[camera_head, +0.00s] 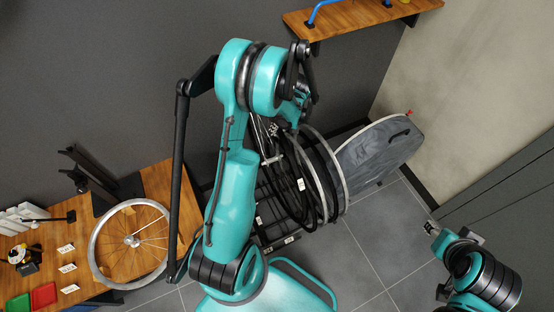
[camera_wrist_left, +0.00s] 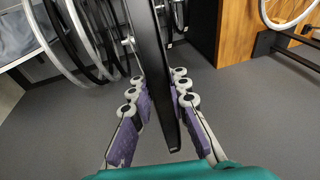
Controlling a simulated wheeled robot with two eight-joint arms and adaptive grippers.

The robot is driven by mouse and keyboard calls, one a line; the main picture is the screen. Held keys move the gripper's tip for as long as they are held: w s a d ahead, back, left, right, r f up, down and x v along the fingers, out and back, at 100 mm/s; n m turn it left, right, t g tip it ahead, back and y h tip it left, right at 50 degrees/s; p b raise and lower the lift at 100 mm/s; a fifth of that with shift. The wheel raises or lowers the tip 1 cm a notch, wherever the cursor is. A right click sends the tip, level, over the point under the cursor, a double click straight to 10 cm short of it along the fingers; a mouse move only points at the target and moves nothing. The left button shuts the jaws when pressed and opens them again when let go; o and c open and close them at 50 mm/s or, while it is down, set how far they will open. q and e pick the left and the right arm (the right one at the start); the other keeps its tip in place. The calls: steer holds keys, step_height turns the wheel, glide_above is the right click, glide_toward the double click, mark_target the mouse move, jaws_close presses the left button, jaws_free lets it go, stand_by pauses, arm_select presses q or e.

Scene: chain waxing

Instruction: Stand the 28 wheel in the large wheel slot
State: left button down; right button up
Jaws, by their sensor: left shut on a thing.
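My left gripper (camera_wrist_left: 157,105) has its purple-padded fingers on both sides of a dark wheel (camera_wrist_left: 150,45), seen edge-on in the left wrist view and held upright between them. In the head view my left gripper (camera_head: 292,112) is mostly hidden behind my own teal arm. Several black-tyred wheels (camera_head: 322,175) overlap below it at a dark floor rack (camera_head: 268,236) with small white labels. I cannot read the labels, nor tell which tyre there is the held one or which slot is the large one. My right gripper (camera_head: 440,233) is at the right, too small to read.
A wooden bench (camera_head: 155,180) at the left carries a silver-rimmed wheel (camera_head: 95,245), small cards, and red and green trays. A grey round-topped bag (camera_head: 380,155) stands right of the wheels. A wooden shelf (camera_head: 350,22) is on the wall. Tiled floor (camera_head: 385,235) is clear at the right.

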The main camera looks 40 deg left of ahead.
arm_select(q)
step_height(320, 180, down, 42)
steer(key=b, duration=3.1)
steer(key=shift+w+a+f+b, duration=0.15)
steer(key=shift+w+a+b, duration=0.15)
steer(key=shift+b, duration=0.1)
steer(key=shift+d+f, duration=0.1)
steer(key=shift+f, duration=0.2)
steer(key=shift+w+d, duration=0.4)
steer(key=shift+w, duration=0.4)
steer(key=c, duration=1.7)
jaws_free()
steer(key=o, duration=0.3)
steer(key=shift+a+f, duration=0.1)
